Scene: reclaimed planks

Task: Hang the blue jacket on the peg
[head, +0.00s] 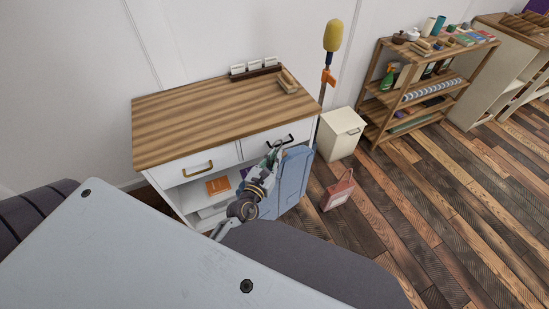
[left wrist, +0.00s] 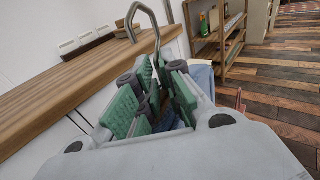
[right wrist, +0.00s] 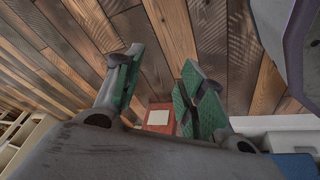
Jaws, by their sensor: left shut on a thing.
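The blue jacket (head: 289,182) hangs below my left gripper (head: 275,156), in front of the right side of a white dresser. My left gripper is shut, apparently on the jacket's hanger. In the left wrist view a grey metal hook (left wrist: 157,30) rises above the green finger pads of the left gripper (left wrist: 160,85). Some blue cloth (left wrist: 203,78) shows behind the fingers. The grip point itself is mostly hidden by the fingers. My right gripper (right wrist: 158,78) is open and empty above the plank floor. It is outside the head view. I cannot make out a peg in any view.
The wood-topped dresser (head: 215,113) carries a card rack (head: 256,70) and a wooden brush (head: 287,80). A yellow-headed duster (head: 333,36) stands behind. A white cabinet (head: 341,134), red bag (head: 338,190) and loaded shelf (head: 425,92) lie right.

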